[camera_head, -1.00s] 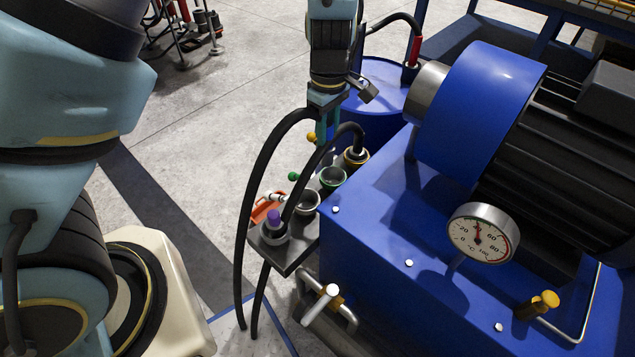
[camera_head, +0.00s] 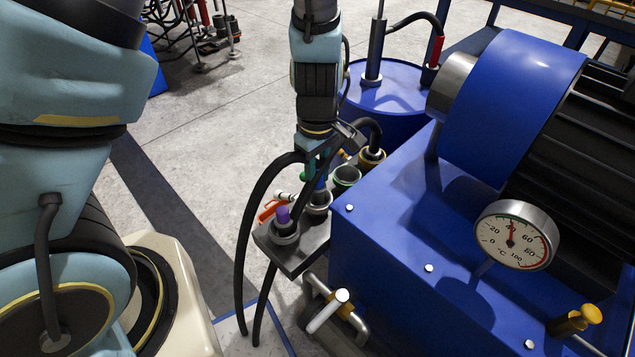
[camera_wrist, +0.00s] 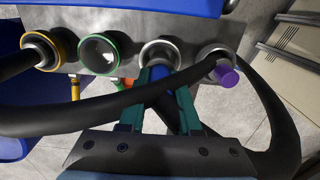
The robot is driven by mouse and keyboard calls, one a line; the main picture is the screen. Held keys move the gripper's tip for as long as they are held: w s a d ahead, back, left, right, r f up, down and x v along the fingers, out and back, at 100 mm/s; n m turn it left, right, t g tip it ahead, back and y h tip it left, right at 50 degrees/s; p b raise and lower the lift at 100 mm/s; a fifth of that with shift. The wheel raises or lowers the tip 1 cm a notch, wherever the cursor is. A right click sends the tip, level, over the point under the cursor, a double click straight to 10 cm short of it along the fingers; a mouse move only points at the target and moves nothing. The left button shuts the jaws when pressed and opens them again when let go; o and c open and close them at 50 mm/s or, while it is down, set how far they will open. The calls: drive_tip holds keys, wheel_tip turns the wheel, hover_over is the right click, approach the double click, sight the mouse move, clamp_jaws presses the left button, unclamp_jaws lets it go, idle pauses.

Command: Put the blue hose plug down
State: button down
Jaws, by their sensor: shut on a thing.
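My gripper (camera_head: 318,172) is shut on the blue hose plug (camera_head: 321,184), just over a pale-rimmed socket on the grey manifold (camera_head: 276,248). In the wrist view my teal fingers (camera_wrist: 160,88) close on the blue plug (camera_wrist: 160,73), whose end is at the mouth of that socket (camera_wrist: 162,46). I cannot tell how deep it sits. A black hose (camera_head: 252,205) arches from my gripper down to the left. The purple plug (camera_wrist: 228,75) is in the end socket. The green-ringed socket (camera_wrist: 98,54) is empty, and the yellow-ringed socket (camera_wrist: 42,49) holds a black hose.
The blue machine (camera_head: 390,250) with a dial gauge (camera_head: 515,236) stands close on the right. A blue drum (camera_head: 385,90) is behind. A pipe with a white handle (camera_head: 327,311) juts out below the manifold. Open floor (camera_head: 205,110) lies left.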

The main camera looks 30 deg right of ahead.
drive_tip(key=shift+f, duration=1)
drive_tip(key=shift+f, duration=0.3)
drive_tip(key=c, duration=0.6)
unclamp_jaws()
wheel_tip(320, 180, up, 13)
drive_tip(key=shift+f+p, duration=0.15)
drive_tip(key=shift+p, duration=1.1)
drive_tip(key=shift+w+a, duration=0.1)
